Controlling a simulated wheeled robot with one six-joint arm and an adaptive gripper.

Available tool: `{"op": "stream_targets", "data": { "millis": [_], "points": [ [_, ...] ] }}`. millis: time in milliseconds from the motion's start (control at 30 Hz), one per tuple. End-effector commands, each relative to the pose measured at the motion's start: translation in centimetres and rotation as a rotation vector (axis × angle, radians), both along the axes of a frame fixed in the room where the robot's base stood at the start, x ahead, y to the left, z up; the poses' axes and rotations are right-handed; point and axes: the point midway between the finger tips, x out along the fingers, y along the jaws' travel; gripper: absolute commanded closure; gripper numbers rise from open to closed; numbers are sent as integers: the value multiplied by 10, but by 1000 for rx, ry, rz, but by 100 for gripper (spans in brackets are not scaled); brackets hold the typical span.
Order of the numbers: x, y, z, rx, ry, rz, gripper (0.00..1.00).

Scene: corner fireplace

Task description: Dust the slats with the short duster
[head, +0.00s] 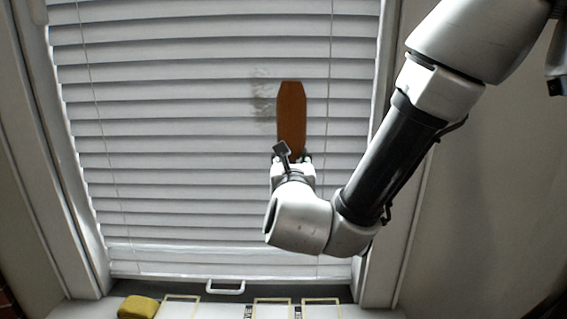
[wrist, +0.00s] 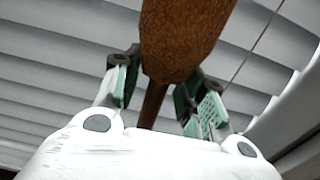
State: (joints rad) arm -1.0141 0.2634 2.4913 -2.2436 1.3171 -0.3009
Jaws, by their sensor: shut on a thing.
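The short duster (head: 291,118) has a flat brown head and stands upright in front of the blind, head up. My gripper (head: 291,158) is below the head, shut on the duster's handle. In the wrist view the duster's brown textured head (wrist: 182,38) rises above the green-padded fingers of my gripper (wrist: 160,92), with the thin handle between them. The white slats (head: 190,120) hang closed across the window. A grey dusty smudge (head: 262,95) shows on several slats just left of the duster head. Whether the head touches the slats I cannot tell.
A yellow sponge or cloth (head: 138,307) lies on the sill at lower left. Pale-framed outlines (head: 272,301) and a white handle (head: 226,287) are along the bottom. The window frame (head: 385,200) edges the blind at right. Thin cords hang down the slats.

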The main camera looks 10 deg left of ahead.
Motion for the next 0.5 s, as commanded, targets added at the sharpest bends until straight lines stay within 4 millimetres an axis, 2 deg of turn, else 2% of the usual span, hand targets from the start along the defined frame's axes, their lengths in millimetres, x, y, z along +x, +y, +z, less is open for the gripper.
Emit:
{"op": "stream_targets", "data": {
  "millis": [300, 500],
  "points": [
    [-1, 0, 22, 2, -3, -2, 82],
    [-2, 4, 24, 0, -1, -1, 82]
  ]
}}
